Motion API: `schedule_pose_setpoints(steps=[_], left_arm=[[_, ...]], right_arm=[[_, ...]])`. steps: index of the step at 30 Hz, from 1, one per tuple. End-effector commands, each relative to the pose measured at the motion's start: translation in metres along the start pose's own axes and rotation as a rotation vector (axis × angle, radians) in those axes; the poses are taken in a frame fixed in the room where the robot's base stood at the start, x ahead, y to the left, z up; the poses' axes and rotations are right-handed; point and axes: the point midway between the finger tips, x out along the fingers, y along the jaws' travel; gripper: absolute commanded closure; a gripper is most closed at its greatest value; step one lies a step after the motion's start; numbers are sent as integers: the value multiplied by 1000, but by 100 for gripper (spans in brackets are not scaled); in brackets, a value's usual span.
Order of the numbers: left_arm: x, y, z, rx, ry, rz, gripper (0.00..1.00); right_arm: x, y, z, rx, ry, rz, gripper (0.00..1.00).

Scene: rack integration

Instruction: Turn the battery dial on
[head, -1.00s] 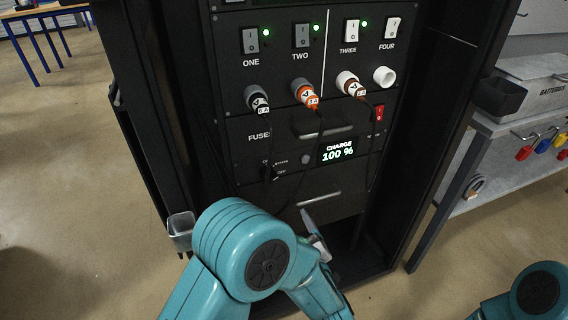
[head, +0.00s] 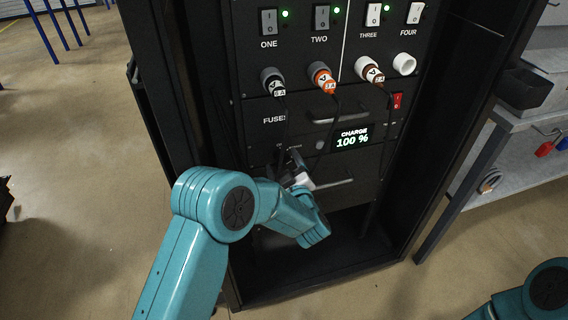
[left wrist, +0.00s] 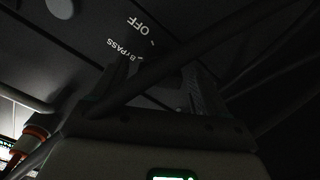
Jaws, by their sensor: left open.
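The battery dial (head: 283,157) is a small black knob on the rack's dark panel, left of the charge display (head: 352,138). My left gripper (head: 291,165) is open at the dial and covers most of it in the head view. In the left wrist view, the left gripper's fingers (left wrist: 155,90) stand apart below the OFF and BYPASS labels (left wrist: 135,32). The dial is dark there, and I cannot tell its setting or whether the fingers touch it. My right gripper is out of view.
Black, orange and brown fuse plugs (head: 322,78) sit above, with cables hanging down. One dark cable (left wrist: 170,72) crosses close before my left fingers. Drawer handles (head: 335,184) and the rack's side walls are nearby. A grey workbench (head: 510,180) stands at right.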

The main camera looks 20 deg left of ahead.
Motion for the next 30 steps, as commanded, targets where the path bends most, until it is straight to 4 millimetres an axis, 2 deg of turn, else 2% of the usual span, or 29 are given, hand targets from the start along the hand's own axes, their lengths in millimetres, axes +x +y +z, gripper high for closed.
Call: schedule_pose_setpoints(steps=[9, 10, 15, 23, 30], left_arm=[[5, 1, 1, 1, 0, 1, 26], [5, 1, 1, 1, 0, 1, 29], [5, 1, 0, 0, 0, 0, 82], [5, 0, 0, -7, 2, -1, 82], [5, -1, 2, -86, 5, 0, 82]], right_arm=[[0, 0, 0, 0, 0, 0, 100], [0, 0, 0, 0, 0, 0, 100], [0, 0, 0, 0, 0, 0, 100], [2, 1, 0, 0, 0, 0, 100], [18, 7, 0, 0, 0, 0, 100]])
